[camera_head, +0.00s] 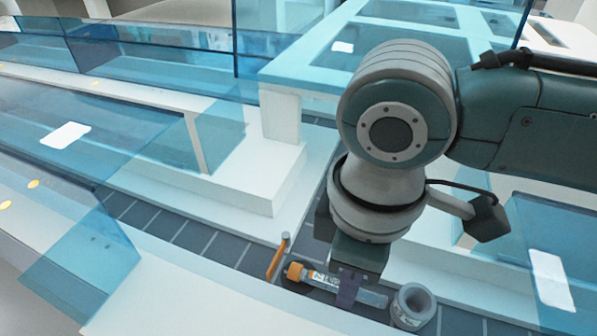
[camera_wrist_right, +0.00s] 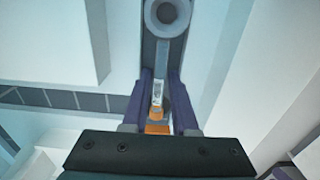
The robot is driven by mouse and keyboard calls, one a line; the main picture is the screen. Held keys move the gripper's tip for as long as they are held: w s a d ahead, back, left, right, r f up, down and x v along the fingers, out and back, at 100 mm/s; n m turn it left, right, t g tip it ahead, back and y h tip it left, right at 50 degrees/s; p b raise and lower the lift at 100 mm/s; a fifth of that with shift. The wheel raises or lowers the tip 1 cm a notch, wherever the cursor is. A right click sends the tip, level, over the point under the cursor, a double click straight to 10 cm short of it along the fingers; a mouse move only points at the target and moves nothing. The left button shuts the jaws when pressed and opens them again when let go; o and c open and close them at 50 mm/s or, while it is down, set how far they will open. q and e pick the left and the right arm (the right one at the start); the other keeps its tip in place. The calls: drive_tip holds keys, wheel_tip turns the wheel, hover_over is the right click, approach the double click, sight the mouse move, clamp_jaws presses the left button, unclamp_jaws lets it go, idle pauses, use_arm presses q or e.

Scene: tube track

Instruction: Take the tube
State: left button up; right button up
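The tube lies along the track, with an orange cap (camera_head: 293,270) at its left end, a printed label and a clear body (camera_head: 372,298). In the right wrist view, its label (camera_wrist_right: 157,98) shows between the fingers, with orange below it. My right gripper (camera_head: 348,290) points down over the middle of the tube, one finger hiding part of it. In the right wrist view, the fingers (camera_wrist_right: 161,85) stand close on either side of the tube; I cannot tell whether they touch it. My left gripper is not in view.
A grey ring-shaped holder (camera_head: 412,306) stands at the tube's right end. An orange-brown upright piece (camera_head: 278,258) stands left of the cap. The dark segmented track (camera_head: 195,238) runs between white blocks (camera_head: 225,180) and a white front ledge (camera_head: 170,285). Blue transparent panels (camera_head: 85,255) surround it.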

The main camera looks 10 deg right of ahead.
clamp_jaws()
drive_tip(key=shift+r, duration=0.1)
wheel_tip(320, 180, up, 20)
drive_tip(key=p, duration=0.7)
drive_tip(key=shift+a, duration=0.1)
